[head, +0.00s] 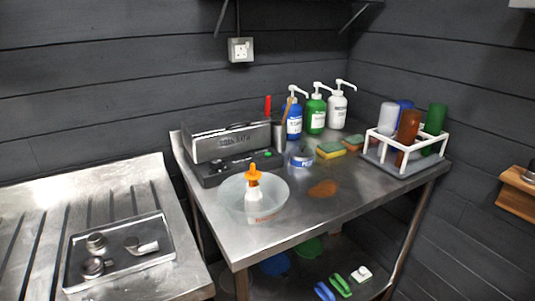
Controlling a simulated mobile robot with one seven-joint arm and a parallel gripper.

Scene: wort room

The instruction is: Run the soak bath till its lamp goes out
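The soak bath (235,143) is a grey metal box with lettering on its front, standing at the back left of the steel table. Its dark base (222,173) carries small knobs or buttons along the front. A small green spot (267,154) shows at the right end of that base; I cannot tell if it is a lit lamp or a button. The inside of the bath is hidden. My gripper is not in view.
A translucent bowl (277,206) with an orange-capped bottle (253,192) stands close before the bath. Pump bottles (315,115), sponges (330,150), a tape roll (301,157) and a white bottle rack (379,153) stand rightward. A brown spill (323,188) lies mid-table. The front right is clear.

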